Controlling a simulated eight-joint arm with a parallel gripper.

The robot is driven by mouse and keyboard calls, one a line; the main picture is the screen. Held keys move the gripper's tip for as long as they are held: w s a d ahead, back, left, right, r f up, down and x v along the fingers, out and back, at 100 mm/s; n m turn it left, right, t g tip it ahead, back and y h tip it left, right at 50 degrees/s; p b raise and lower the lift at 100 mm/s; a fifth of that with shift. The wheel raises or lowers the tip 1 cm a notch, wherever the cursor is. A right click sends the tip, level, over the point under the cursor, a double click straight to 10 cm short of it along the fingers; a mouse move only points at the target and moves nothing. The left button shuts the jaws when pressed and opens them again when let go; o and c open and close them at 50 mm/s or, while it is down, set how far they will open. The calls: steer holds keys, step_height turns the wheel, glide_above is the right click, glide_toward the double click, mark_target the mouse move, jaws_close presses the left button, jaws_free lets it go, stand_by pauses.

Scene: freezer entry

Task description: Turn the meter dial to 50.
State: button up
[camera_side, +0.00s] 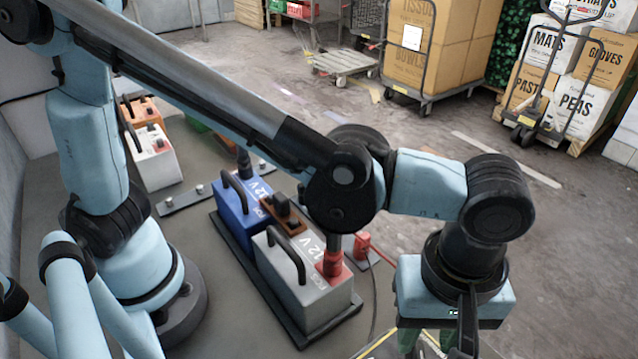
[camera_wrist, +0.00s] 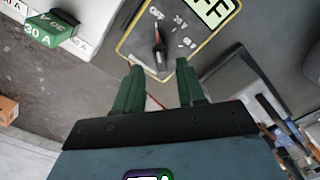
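The meter dial (camera_wrist: 160,50) is a dark knob with a light and reddish mark, on a dark grey meter face (camera_wrist: 205,62) with a yellow border. In the side view my gripper (camera_side: 427,343) points down at the bottom edge; the dial is hidden there.
A grey battery (camera_side: 305,278) and a blue battery (camera_side: 240,210) stand in a dark tray left of my gripper. A red clamp (camera_side: 362,243) and cable lie nearby. A green "30 A" block (camera_wrist: 48,30) shows in the wrist view. Carts with boxes stand far back.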

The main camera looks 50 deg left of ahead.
steer(key=shift+f, duration=1.45)
jaws_close()
